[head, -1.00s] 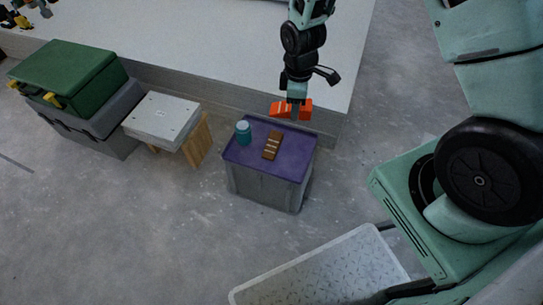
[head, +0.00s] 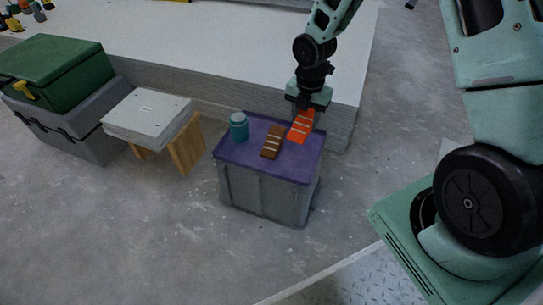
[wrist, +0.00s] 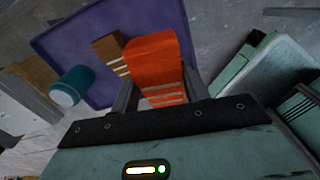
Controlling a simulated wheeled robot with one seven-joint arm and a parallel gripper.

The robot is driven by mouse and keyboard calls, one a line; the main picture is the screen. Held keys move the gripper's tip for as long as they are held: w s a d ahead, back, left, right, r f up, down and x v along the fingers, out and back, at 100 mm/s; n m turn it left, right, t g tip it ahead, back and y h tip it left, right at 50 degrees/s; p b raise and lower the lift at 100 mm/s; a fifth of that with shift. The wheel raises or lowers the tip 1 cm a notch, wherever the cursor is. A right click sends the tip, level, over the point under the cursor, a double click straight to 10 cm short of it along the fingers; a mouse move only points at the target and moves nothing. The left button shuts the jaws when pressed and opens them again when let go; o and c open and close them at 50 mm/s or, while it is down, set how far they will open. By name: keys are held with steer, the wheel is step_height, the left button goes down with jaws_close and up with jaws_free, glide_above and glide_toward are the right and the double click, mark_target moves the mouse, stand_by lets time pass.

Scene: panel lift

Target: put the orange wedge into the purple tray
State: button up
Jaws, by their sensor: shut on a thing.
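The orange wedge (head: 300,128), with pale stripes, is held between the fingers of my gripper (head: 305,106). It also shows large in the wrist view (wrist: 155,65), between both fingers (wrist: 160,92). The purple tray (head: 244,155) is the flat purple top on a grey bin. In the head view the wedge overlaps the tray's right part. I cannot tell whether it touches the tray or hangs just above it. The tray also shows behind the wedge in the wrist view (wrist: 100,45).
A brown striped block (head: 271,142) and a teal jar (head: 239,127) stand on the tray, left of the wedge. A white-topped wooden stand (head: 147,113) and a green-lidded box (head: 60,72) are further left. A stack of pale panels (head: 200,55) lies behind.

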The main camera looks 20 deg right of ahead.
mark_target(302, 152)
steer(key=shift+w+d+f+n+b, duration=0.1)
steer(key=shift+d+f+n+b, duration=0.05)
steer(key=shift+f+n+b, duration=0.3)
steer(key=shift+w+d+f+n+b, duration=0.15)
steer(key=shift+f+n+b, duration=0.1)
steer(key=shift+f, duration=0.25)
step_height(302, 152, down, 10)
steer(key=b, duration=0.6)
steer(key=shift+s, duration=0.1)
steer(key=shift+r, duration=0.15)
steer(key=o, duration=1.1)
